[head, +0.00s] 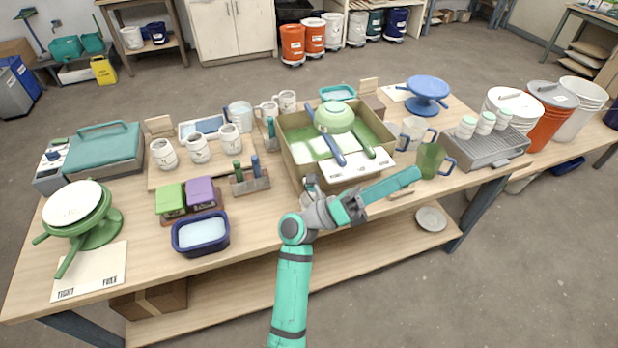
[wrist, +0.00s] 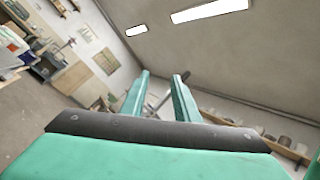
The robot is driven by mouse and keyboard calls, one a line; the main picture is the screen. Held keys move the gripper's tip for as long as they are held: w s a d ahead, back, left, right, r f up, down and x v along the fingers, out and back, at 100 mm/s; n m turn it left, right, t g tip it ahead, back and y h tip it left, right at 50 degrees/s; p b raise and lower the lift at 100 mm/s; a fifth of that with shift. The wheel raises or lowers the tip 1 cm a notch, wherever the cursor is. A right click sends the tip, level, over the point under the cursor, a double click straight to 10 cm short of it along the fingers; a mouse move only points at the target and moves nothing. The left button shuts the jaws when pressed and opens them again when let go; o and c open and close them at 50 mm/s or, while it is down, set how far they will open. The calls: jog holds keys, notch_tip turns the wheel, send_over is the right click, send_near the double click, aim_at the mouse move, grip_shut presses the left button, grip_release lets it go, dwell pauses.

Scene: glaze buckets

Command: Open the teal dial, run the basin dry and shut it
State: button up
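A tan-walled basin (head: 290,163) with a green inside stands at the table's middle. Pale blocks, a light green bowl (head: 334,117), a blue-handled tool (head: 333,150) and a green one (head: 361,138) are in or over it. A white label card (head: 350,177) is at its front. A small grey fitting (head: 311,184) shows at its front left corner, partly behind my arm. I cannot pick out a teal dial; my arm hides part of that front. My gripper (head: 414,177) is in front of the basin's right side, pointing right. In the wrist view its fingers (wrist: 162,77) are apart and empty.
A green mug (head: 431,160) and a clear mug (head: 413,133) stand close beyond my gripper. A grey rack (head: 488,150) with several jars is at the right. A navy tub (head: 201,236) is at the front left. The front right floor is clear.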

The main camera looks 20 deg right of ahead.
jog(key=w+f+m+y, duration=0.65)
jog(key=w+y, duration=0.25)
jog(key=y, duration=0.2)
jog(key=w+a+f+t+y, duration=0.1)
jog(key=w+a+t+y, duration=0.2)
jog(key=w+a+y, duration=0.4)
jog(key=w+a+f+t+y, duration=0.15)
jog(key=w+a, duration=0.35)
jog(key=a, duration=0.5)
jog(key=shift+t+y, duration=0.25)
jog(key=x, duration=0.6)
jog(key=d+x, duration=0.1)
jog(key=x, duration=0.2)
jog(key=shift+f, duration=0.15)
grip_shut()
